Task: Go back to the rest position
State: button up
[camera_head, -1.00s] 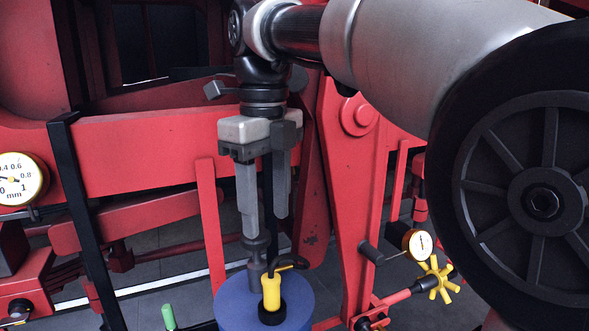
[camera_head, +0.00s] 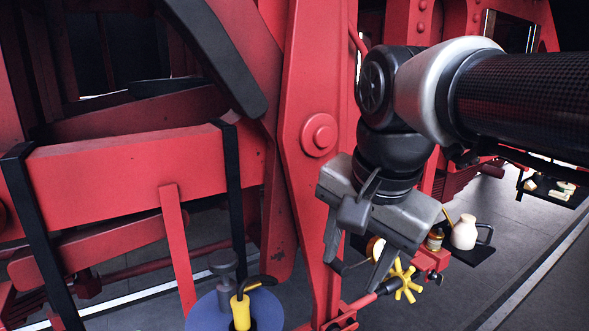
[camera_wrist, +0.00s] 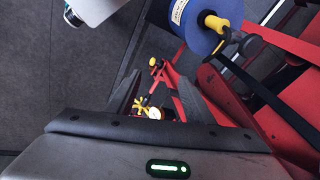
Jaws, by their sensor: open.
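My gripper (camera_head: 356,272) hangs on the right of centre in the head view, in front of the red machine frame. Its two fingers point downward and stand apart, with nothing held between them. In the wrist view my gripper (camera_wrist: 152,88) also shows spread fingers. Beyond them lie red machine parts, a yellow handwheel and a round dial, all farther off. The finger tips partly cover the dial in the head view.
A blue round stand (camera_head: 205,318) carries a yellow tool (camera_head: 240,312) and a grey plunger-like piece (camera_head: 224,266). A yellow handwheel (camera_head: 402,281) is close beside my fingers. A white jug (camera_head: 464,232) stands on a dark tray at right. Dark floor is free at lower right.

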jog(key=s+d+f+n+t+p, duration=0.1)
jog(key=s+d+f+n, duration=0.4)
jog(key=n, duration=0.3)
jog(key=shift+s+d+f+t+h, duration=0.4)
jog(key=shift+d+f, duration=0.05)
jog(key=shift+f, duration=0.45)
